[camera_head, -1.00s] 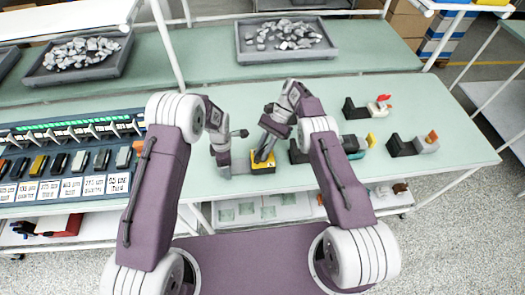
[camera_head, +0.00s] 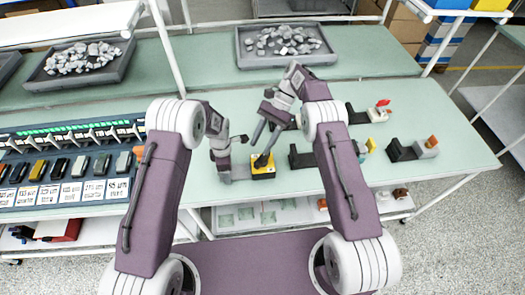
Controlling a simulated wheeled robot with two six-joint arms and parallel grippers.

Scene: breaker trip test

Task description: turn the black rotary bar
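The black rotary bar (camera_head: 262,159) sits on top of a small yellow block (camera_head: 263,173) on the pale green table, near the front edge. My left gripper (camera_head: 241,138) is just left of the block and points right. Its fingers are too small to show whether they are open or shut.
Black devices stand to the right, one with a grey part and orange top (camera_head: 426,148), one with a red flag (camera_head: 379,112). A breaker panel (camera_head: 70,170) with labels fills the left side. Grey trays of stones (camera_head: 285,60) lie on the back shelf.

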